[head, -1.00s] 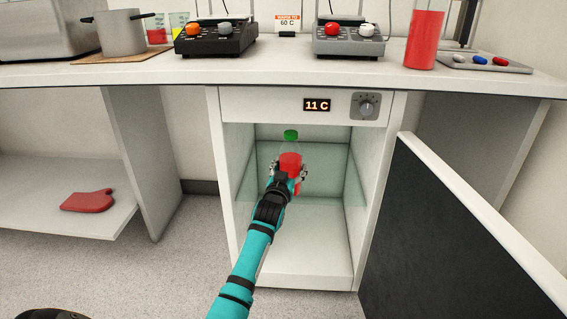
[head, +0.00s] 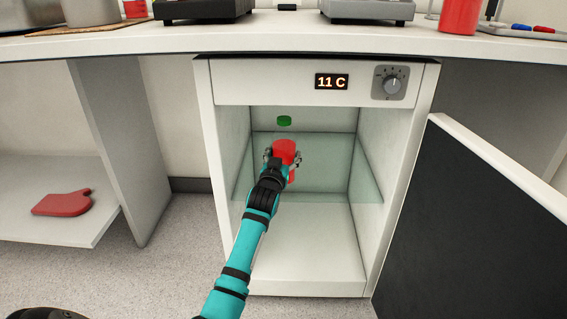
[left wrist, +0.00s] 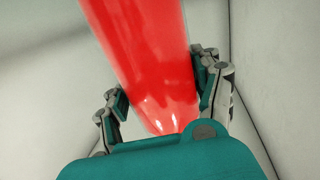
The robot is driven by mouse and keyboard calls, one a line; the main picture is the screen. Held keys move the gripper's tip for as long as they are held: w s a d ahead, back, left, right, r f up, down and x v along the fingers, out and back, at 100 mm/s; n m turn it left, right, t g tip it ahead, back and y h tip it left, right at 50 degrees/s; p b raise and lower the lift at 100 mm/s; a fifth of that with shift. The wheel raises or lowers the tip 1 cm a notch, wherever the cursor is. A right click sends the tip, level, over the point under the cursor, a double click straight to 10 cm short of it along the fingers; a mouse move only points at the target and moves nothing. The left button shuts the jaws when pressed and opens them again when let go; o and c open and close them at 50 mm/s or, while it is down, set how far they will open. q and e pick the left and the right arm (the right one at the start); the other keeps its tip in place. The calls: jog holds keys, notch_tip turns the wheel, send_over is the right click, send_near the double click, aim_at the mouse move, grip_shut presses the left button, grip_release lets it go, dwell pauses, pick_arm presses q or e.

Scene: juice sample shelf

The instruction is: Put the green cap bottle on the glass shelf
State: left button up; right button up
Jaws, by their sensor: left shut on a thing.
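The green cap bottle holds red liquid (head: 284,150) and has a green cap (head: 284,120). It appears upright inside the opening of the open cabinet in the head view. My left gripper (head: 282,160) is shut on the bottle's red body, with a finger on each side; the red body also fills the middle of the left wrist view (left wrist: 150,60). The glass shelf (head: 325,180) is a greenish clear pane across the middle of the cabinet. The bottle overlaps it in the picture; whether they touch cannot be told. My right gripper is not in view.
The cabinet has a display (head: 332,82) reading 11 C and a knob (head: 390,83). Its dark door (head: 460,230) stands open at the right. The cabinet floor (head: 310,250) is clear. A red mitt (head: 62,202) lies on a low shelf at the left.

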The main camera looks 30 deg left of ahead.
pick_arm(q)
jog(key=shift+r, duration=0.25)
jog(key=shift+f, duration=0.15)
jog(key=o, duration=1.4)
jog(key=shift+f, duration=0.1)
jog(key=o, duration=0.3)
jog(key=shift+o, duration=0.2)
